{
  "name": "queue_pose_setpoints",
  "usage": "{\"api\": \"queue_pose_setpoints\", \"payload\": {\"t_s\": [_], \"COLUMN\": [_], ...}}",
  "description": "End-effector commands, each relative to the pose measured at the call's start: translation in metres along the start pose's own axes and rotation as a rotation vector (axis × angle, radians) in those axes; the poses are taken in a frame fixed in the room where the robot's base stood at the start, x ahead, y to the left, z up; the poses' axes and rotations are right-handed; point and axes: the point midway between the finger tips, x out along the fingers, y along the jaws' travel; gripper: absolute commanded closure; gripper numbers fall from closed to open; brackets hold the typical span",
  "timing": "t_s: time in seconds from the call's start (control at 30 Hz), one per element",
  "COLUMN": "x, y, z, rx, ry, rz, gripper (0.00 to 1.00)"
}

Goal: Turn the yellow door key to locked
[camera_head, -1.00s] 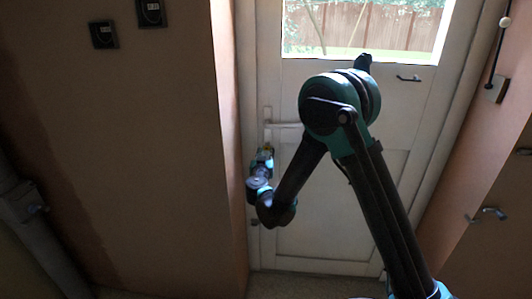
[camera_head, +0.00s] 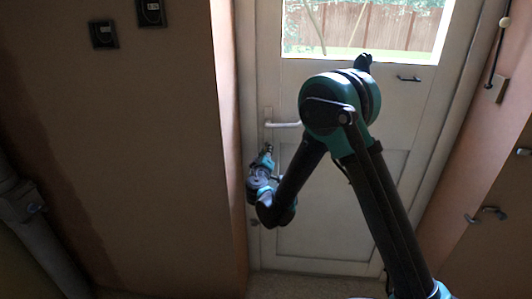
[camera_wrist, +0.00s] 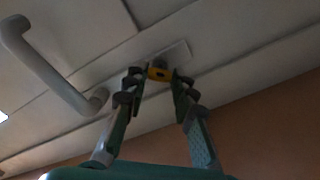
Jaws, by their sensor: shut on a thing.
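The yellow key (camera_wrist: 159,74) shows in the wrist view, between my fingertips, at the lock plate (camera_wrist: 178,52) on the white door (camera_head: 345,195). My gripper (camera_wrist: 157,78) is shut on the key, one finger on each side of it. In the head view my gripper (camera_head: 265,160) is at the door's left edge, just below the door handle (camera_head: 285,124). The key is mostly hidden there by the gripper and its small size. The handle also shows in the wrist view (camera_wrist: 45,65), left of the fingers and clear of them.
An orange-brown wall (camera_head: 228,130) stands close to the left of my gripper. The door has a window (camera_head: 365,28) at the top and a small hook (camera_head: 408,78). Two dark wall plates (camera_head: 103,34) are at the upper left. Pipework (camera_head: 25,205) is at the lower left.

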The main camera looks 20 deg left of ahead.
Motion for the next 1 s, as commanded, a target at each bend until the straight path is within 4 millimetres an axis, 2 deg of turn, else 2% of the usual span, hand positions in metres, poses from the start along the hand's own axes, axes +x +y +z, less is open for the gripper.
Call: {"api": "queue_pose_setpoints", "payload": {"t_s": [0.5, 0.7, 1.0], "x": [-0.0012, -0.0014, -0.0015], "y": [-0.0008, -0.0009, -0.0011], "z": [0.0, 0.0, 0.0], "rx": [-0.462, -0.59, -0.691], "ry": [0.001, 0.001, 0.001], "rz": [-0.002, -0.002, -0.003], "gripper": [1.0, 1.0, 1.0]}}
